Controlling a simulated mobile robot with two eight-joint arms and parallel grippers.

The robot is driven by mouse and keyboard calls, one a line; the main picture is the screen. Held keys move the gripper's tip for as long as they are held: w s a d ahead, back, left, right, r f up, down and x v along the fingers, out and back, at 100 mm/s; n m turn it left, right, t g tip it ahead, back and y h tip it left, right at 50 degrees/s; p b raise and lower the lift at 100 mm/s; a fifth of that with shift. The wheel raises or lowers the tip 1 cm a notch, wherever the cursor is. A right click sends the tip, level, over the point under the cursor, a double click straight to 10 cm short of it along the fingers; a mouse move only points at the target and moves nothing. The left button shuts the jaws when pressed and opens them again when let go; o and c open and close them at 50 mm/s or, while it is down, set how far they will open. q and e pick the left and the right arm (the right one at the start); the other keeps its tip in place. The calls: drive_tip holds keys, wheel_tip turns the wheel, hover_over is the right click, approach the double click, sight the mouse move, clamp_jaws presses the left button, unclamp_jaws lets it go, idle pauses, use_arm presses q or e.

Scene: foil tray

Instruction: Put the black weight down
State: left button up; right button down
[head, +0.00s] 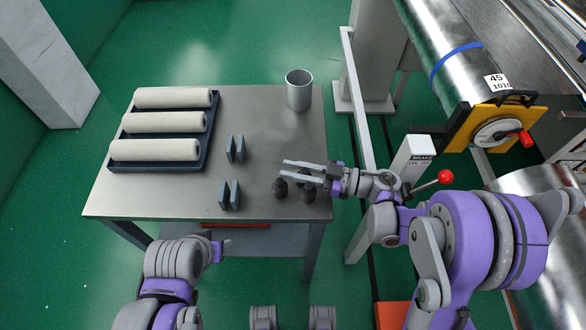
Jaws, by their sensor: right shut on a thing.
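My right gripper (286,170) reaches in from the right over the table's right part, its two pale fingers pointing left. It is shut on a black weight (303,174), which is partly hidden by the fingers. Two more dark weights, one at the left (280,189) and one at the right (309,192), show just below the fingers on the table. Whether the held weight touches the table I cannot tell. My left arm shows at the bottom left, in front of the table; its gripper fingers do not show.
The steel table (255,115) holds a dark tray (214,135) with several pale rolls at left, a grey cup (299,91) at the back right, and upright blue-grey plates (235,149) in the middle. A brake lever with a red knob (445,177) stands right of the table.

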sight(308, 173)
drive_tip(key=shift+f, duration=0.1)
drive_tip(key=c, duration=1.1)
unclamp_jaws()
drive_tip(key=shift+f, duration=0.1)
drive_tip(key=shift+c, duration=0.2)
drive_tip(key=shift+o, duration=0.7)
drive_tip(key=shift+r, duration=0.4)
drive_tip(key=v, duration=0.7)
drive_tip(key=shift+s+d+f+b, duration=0.1)
drive_tip(key=shift+d+f+b, duration=0.05)
drive_tip(key=shift+d+b, duration=0.15)
